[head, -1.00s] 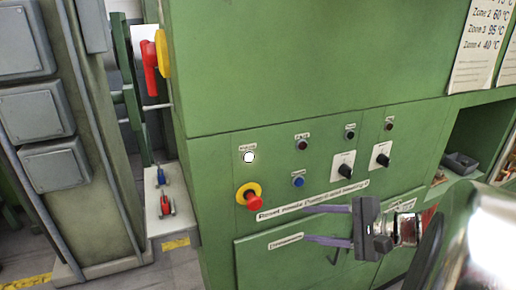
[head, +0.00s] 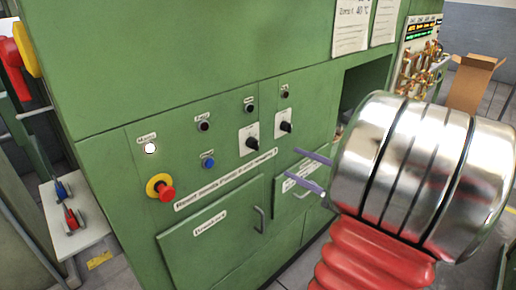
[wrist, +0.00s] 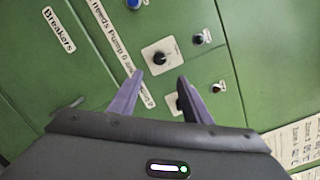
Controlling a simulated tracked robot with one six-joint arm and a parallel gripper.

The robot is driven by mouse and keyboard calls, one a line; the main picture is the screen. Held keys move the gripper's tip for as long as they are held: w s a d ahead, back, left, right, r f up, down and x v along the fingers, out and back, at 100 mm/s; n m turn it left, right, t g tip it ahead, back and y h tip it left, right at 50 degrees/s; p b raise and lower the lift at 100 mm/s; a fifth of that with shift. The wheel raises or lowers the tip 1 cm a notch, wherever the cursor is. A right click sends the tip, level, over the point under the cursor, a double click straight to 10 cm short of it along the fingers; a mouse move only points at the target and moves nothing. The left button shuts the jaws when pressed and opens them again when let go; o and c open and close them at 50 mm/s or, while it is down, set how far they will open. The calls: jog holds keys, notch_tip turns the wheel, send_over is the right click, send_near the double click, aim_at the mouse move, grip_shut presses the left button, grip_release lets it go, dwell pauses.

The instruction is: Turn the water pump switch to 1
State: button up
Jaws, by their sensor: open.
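Two black rotary switches on white plates sit on the green cabinet front: a left switch (head: 251,142) and a right switch (head: 285,127). Their labels are too small to read, so I cannot tell which is the water pump's. My gripper (head: 293,163) is open and empty, its purple fingers pointing at the panel below and right of the switches. In the wrist view, one switch (wrist: 160,58) lies just beyond the gap between my open fingertips (wrist: 161,78). The other switch (wrist: 182,103) is partly hidden behind the right finger. Neither finger visibly touches a switch.
A red emergency button (head: 166,192) on a yellow ring, a blue button (head: 208,162) and a white lamp (head: 150,148) are on the same panel. Cabinet doors with a handle (head: 260,219) lie below. A cardboard box (head: 472,84) stands at the far right.

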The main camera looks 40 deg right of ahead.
aim_at(258, 147)
jog(key=shift+w, duration=0.15)
jog(key=w+a, duration=0.1)
jog(key=w, duration=1.2)
jog(key=shift+w+a, duration=0.25)
jog(key=shift+a, duration=0.1)
jog(key=shift+c, duration=0.4)
jog(key=c, duration=0.9)
jog(key=shift+a, duration=0.25)
jog(key=shift+c, duration=0.2)
jog(key=shift+d, duration=0.15)
